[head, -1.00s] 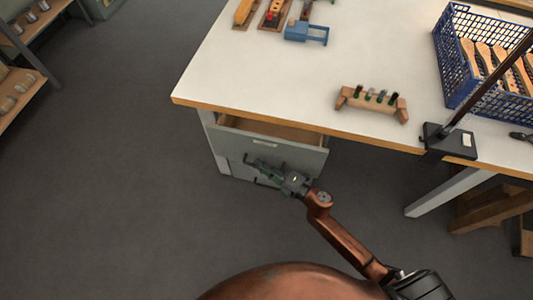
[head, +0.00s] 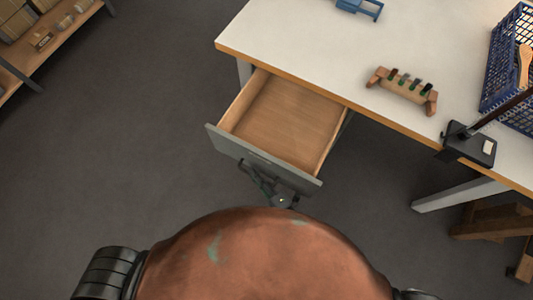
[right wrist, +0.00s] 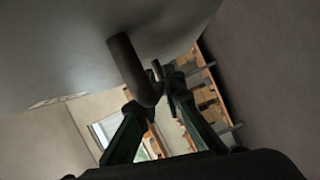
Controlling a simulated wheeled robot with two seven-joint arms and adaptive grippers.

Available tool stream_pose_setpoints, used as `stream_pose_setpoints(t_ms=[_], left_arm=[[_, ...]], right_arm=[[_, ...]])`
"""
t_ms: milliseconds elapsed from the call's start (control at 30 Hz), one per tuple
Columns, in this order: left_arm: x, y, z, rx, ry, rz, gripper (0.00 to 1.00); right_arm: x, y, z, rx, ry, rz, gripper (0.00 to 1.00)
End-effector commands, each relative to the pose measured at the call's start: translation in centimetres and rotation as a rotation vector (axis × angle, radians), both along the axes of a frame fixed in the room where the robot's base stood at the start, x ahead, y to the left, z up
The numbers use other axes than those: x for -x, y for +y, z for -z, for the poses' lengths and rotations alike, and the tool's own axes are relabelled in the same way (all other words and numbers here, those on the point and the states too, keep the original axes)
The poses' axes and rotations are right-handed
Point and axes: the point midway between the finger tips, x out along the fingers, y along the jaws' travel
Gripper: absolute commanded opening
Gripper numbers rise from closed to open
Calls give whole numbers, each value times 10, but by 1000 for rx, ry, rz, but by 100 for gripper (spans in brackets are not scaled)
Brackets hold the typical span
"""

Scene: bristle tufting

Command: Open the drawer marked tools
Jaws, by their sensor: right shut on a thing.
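The drawer (head: 290,115) under the white-topped bench stands pulled well out. Its wooden inside looks empty. Its grey front (head: 225,143) faces me, and I cannot read any marking on it from here. My right gripper (head: 258,180) is at the outer side of this front, partly hidden by my own body. In the right wrist view, the gripper's dark green fingers (right wrist: 160,92) are shut on a dark bar handle (right wrist: 127,62) that sticks out from the grey drawer front (right wrist: 60,50). My left gripper is not in view.
The bench top (head: 320,60) holds a wooden block with several dark tufts (head: 405,90), a blue fixture (head: 360,8), a blue crate (head: 507,75) and a black stand (head: 467,143). A shelf (head: 50,50) stands far left. The floor left of the drawer is clear.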

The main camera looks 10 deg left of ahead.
Motion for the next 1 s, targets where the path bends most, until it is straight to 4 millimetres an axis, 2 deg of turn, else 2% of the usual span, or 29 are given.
stream_pose_setpoints(t_ms=[400,433,667,1000], left_arm=[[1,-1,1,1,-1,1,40],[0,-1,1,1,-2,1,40],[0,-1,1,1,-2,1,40],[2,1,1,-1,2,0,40]], right_arm=[[4,4,0,0,1,-7,0],[4,4,0,-1,0,-7,10],[4,3,0,0,0,-5,26],[6,0,0,1,1,-4,27]])
